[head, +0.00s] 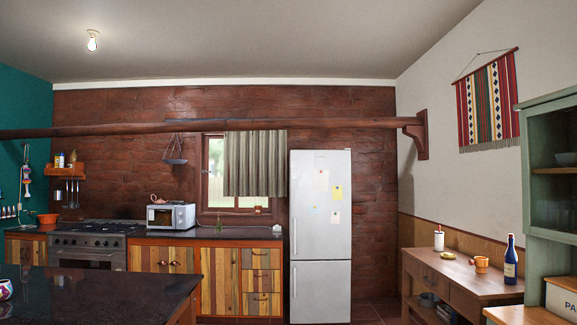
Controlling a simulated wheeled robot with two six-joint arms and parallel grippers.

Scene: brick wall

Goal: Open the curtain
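A striped grey-beige curtain (255,163) hangs on the brick back wall, left of the fridge. It covers most of the window (215,172), and a strip of glass shows at the curtain's left side and below its hem. A wooden beam crosses in front of the curtain's top edge. Neither of my grippers shows in the head view.
A dark-topped counter (222,232) with a microwave (171,216) stands below the window. A white fridge (320,235) stands right of the curtain. A dark island top (100,292) fills the lower left. A wooden side table (455,274) and green cabinet (552,190) stand at right. Floor shows by the fridge.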

